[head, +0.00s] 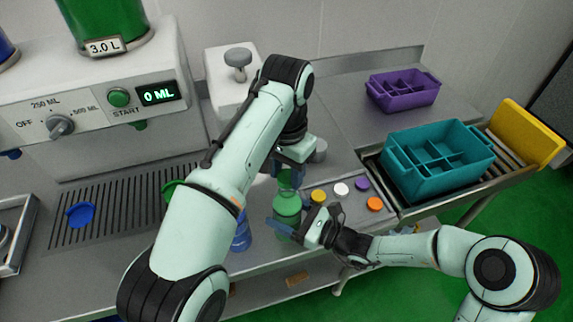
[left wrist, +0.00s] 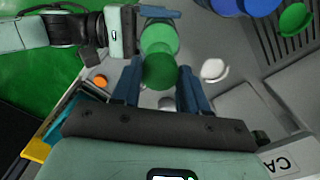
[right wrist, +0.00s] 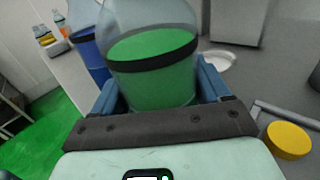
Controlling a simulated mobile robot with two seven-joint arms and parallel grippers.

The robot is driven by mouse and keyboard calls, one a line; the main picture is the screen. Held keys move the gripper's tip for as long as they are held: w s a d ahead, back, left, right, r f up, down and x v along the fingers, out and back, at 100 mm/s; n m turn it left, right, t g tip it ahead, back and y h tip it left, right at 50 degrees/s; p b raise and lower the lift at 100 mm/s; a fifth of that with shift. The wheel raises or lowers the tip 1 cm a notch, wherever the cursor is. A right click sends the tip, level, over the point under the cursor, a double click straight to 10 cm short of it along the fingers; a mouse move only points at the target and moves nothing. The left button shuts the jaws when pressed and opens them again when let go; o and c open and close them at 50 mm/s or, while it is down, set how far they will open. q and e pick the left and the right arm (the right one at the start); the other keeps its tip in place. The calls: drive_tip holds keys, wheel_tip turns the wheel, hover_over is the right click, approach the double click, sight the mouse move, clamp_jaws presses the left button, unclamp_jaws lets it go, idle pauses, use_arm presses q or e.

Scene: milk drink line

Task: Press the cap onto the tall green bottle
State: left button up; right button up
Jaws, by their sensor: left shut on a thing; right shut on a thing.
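The tall green bottle (head: 287,206) stands upright at the front of the counter, clear-walled with green liquid and a dark band. In the right wrist view the bottle (right wrist: 150,75) fills the space between my right gripper's fingers (right wrist: 160,95). My right gripper (head: 289,228) is shut on its body from the right. My left gripper (head: 288,178) is directly above the bottle, pointing down, shut on a green cap (left wrist: 160,70). In the left wrist view the cap overlaps the bottle. I cannot tell whether cap and mouth touch.
A blue bottle (head: 241,238) stands close left of the green one. Yellow (head: 318,195), white (head: 341,189), purple (head: 362,184) and orange (head: 375,204) caps lie to the right. A teal crate (head: 471,172) sits on the rollers. The filling machine (head: 150,62) stands at back left.

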sight(287, 177)
idle(0.4)
use_arm(q)
drive_tip(key=shift+f, duration=0.85)
drive_tip(key=shift+f, duration=0.6)
drive_tip(key=o, duration=1.1)
drive_tip(key=shift+r, duration=0.1)
drive_tip(key=shift+r, duration=3.6)
